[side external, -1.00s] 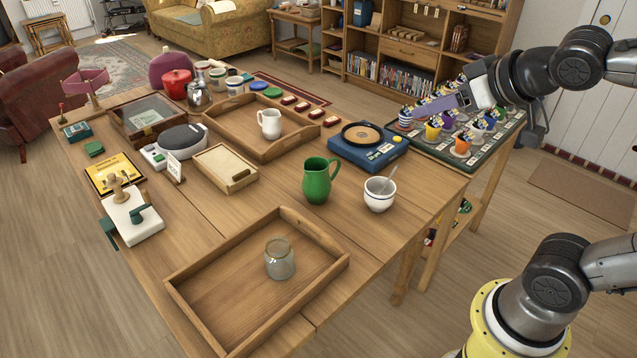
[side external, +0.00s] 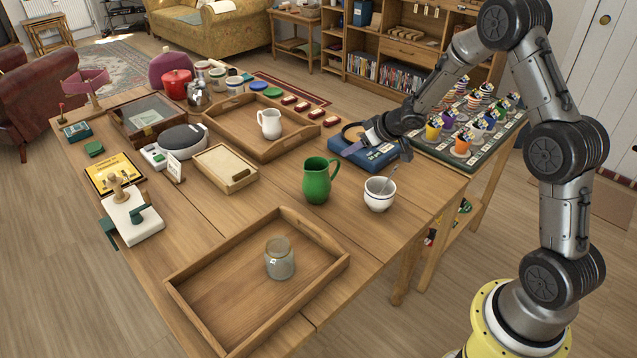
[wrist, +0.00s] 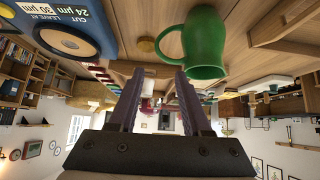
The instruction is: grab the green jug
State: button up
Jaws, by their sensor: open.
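The green jug (side external: 319,182) stands upright on the wooden table, in the middle of the side view, with its handle on the right. In the wrist view, which is upside down, the jug (wrist: 204,45) shows at upper right, its handle toward the left.
A white bowl (side external: 379,200) with a spoon stands right of the jug. A wooden tray (side external: 220,305) holding a glass jar (side external: 279,261) is in front. A tray with a white pitcher (side external: 269,123) is behind.

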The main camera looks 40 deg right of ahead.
aim_at(338, 166)
jog(key=w+f, duration=0.1)
jog(key=f, duration=0.1)
jog(key=w+f, duration=0.2)
jog(key=f, duration=0.1)
jog(key=w+d+f, duration=0.1)
jog(key=w+f, duration=0.1)
jog(key=f, duration=0.1)
jog(key=shift+f, duration=0.15)
jog(key=shift+a+x, duration=0.2)
jog(key=shift+x, duration=2.3)
grip_shut()
jog(key=shift+s, duration=0.1)
jog(key=shift+s+f, duration=0.1)
jog(key=shift+f, duration=0.1)
jog(key=shift+r, duration=0.1)
